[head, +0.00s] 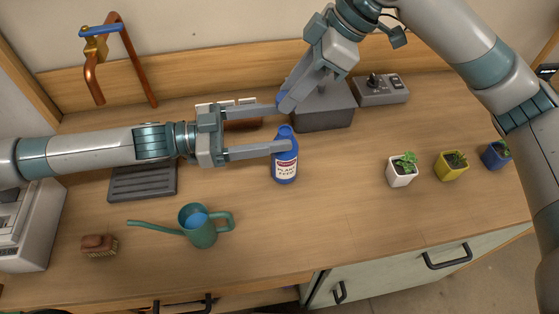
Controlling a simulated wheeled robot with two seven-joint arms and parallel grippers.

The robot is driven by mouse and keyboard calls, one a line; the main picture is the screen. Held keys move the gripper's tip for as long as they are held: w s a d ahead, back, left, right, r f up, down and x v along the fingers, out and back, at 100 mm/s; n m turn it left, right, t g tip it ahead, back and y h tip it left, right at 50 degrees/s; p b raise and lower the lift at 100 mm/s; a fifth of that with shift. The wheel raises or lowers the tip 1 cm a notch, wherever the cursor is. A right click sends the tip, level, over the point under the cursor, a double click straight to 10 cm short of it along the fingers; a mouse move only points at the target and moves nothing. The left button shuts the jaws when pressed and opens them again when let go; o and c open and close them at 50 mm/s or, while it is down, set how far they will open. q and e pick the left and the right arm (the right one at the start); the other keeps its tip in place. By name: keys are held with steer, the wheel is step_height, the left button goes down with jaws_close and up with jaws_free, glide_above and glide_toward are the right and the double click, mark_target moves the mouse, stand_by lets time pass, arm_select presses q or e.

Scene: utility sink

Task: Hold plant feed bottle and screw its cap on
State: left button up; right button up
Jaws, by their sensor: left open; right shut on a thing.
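The plant feed bottle (285,170) is blue with a white and red label and stands upright on the wooden counter. My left gripper (284,128) is open and reaches in from the left. Its lower finger crosses in front of the bottle's shoulder, and its other finger lies farther back, past the neck. My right gripper (284,101) is shut, above and behind the bottle's neck. A small blue piece, apparently the cap (281,96), shows at its fingertips, mostly hidden by them.
A green watering can (200,229) and a brush (99,245) are in front at left. A dark grey box (326,112) and a control box (381,90) stand behind. Three potted plants (402,174) are at right. The counter just right of the bottle is clear.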

steer(key=shift+a+f, duration=0.1)
steer(key=shift+f, duration=0.05)
arm_select(q)
steer(key=shift+w+a+f, duration=0.2)
steer(key=shift+a, duration=0.15)
glide_toward(294, 148)
steer(key=w+d+f, duration=0.2)
steer(key=w+d, duration=0.1)
steer(key=d, duration=0.7)
steer(key=shift+w+f, duration=0.3)
steer(key=shift+w, duration=0.1)
steer(key=shift+w+d, duration=0.1)
steer(key=shift+d, duration=0.7)
